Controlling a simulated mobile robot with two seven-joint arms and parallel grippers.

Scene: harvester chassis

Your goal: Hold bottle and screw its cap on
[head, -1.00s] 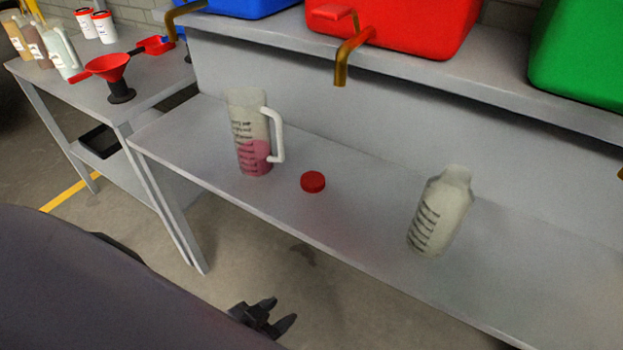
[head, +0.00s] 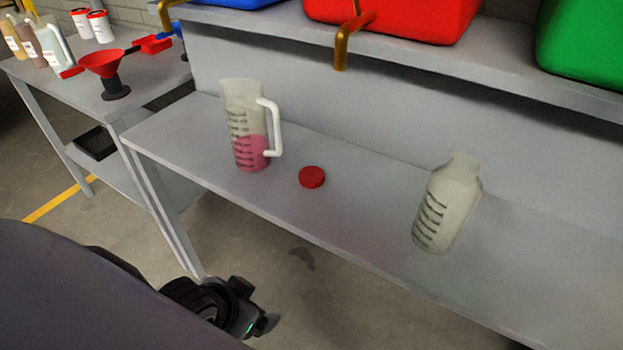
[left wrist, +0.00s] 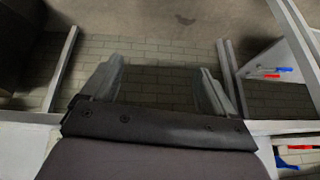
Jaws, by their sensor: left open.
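A translucent white bottle (head: 446,205) with dark graduation marks stands uncapped on the right part of the grey bench (head: 365,240) in the head view. A red cap (head: 312,177) lies on the bench left of the bottle, apart from it. My left gripper (head: 255,305) is low in the head view, in front of the bench and away from both. In the left wrist view its two fingers (left wrist: 160,85) are spread with nothing between them. My right gripper is not in view.
A jug (head: 246,125) with pink liquid stands left of the cap. A shelf above holds a red tank (head: 420,15) with a brass tap (head: 342,45) and a green tank (head: 585,50). A side table at left holds a red funnel (head: 103,65) and several bottles. The bench between cap and bottle is clear.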

